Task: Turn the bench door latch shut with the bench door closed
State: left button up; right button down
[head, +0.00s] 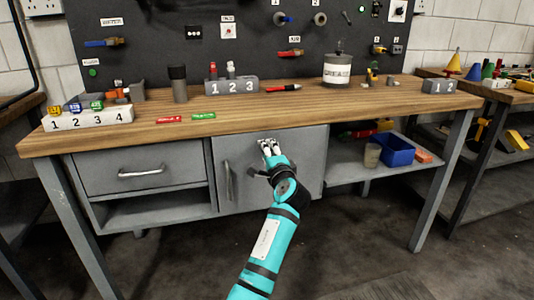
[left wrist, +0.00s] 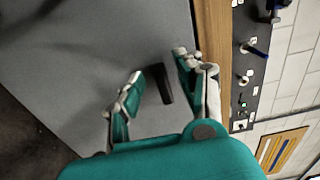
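The grey bench door (head: 300,180) looks closed, flush with the bench front under the wooden top. Its bar handle (head: 228,182) stands upright near the door's left edge. My left gripper (head: 268,146) is at the upper part of the door, just below the tabletop edge. The latch is hidden behind it in the head view. In the left wrist view, a dark latch bar (left wrist: 160,84) stands out from the grey door face (left wrist: 80,70). My left gripper's open fingers (left wrist: 156,72) are on either side of the bar; I cannot tell whether they touch it. My right gripper is not in view.
The wooden tabletop (head: 330,113) overhangs just above my left gripper. A drawer (head: 140,170) is left of the door. An open shelf (head: 350,172) with a blue bin (head: 396,150) is to the right. The floor in front is clear.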

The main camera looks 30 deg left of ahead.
pick_arm(q)
jog(key=v, duration=1.2)
jog(key=shift+f, duration=0.1)
